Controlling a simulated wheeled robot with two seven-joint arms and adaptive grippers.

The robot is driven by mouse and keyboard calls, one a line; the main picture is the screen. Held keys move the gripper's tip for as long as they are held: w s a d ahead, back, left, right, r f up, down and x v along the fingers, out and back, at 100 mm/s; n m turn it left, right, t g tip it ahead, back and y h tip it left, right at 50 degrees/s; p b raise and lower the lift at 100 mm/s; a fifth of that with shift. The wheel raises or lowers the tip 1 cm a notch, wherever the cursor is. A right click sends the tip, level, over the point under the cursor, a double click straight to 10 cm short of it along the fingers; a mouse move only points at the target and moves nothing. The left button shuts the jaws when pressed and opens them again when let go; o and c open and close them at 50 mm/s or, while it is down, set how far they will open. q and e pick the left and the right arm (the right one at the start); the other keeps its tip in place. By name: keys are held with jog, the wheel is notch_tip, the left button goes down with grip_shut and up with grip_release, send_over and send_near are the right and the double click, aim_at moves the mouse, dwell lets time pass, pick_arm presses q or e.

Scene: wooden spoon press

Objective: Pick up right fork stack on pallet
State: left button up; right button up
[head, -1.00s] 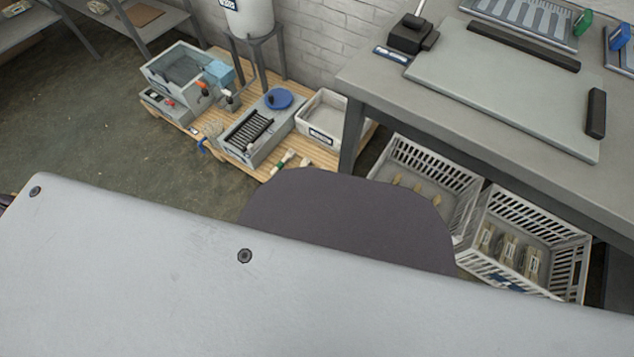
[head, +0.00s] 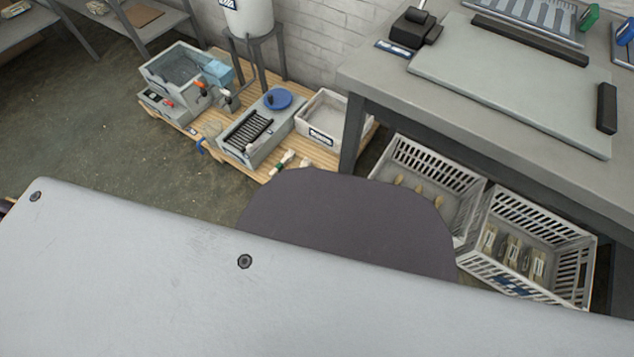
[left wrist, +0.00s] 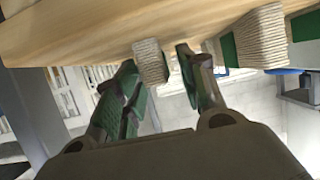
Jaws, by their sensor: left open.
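My left gripper (left wrist: 155,57) is open in the left wrist view, with green pads on its two fingers. A twine-wrapped block (left wrist: 151,62) shows between the fingertips, against a pale wooden surface (left wrist: 90,30). A second twine-wrapped piece (left wrist: 258,36) with green beside it lies to the right. I cannot tell which is the right fork stack, or whether a finger touches the block. Neither gripper is clearly visible there.
The pallet carries a grey basin (head: 180,75), a roller unit (head: 250,135) and a white bin (head: 325,112). White crates (head: 440,160) (head: 570,255) with wooden bundles stand under a grey workbench (head: 480,85). My own body hides the foreground. Open floor lies left.

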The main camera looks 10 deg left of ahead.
pick_arm(q)
jog(key=shift+c, duration=0.3)
jog(key=c, duration=0.7)
grip_shut()
jog(key=shift+r, duration=0.2)
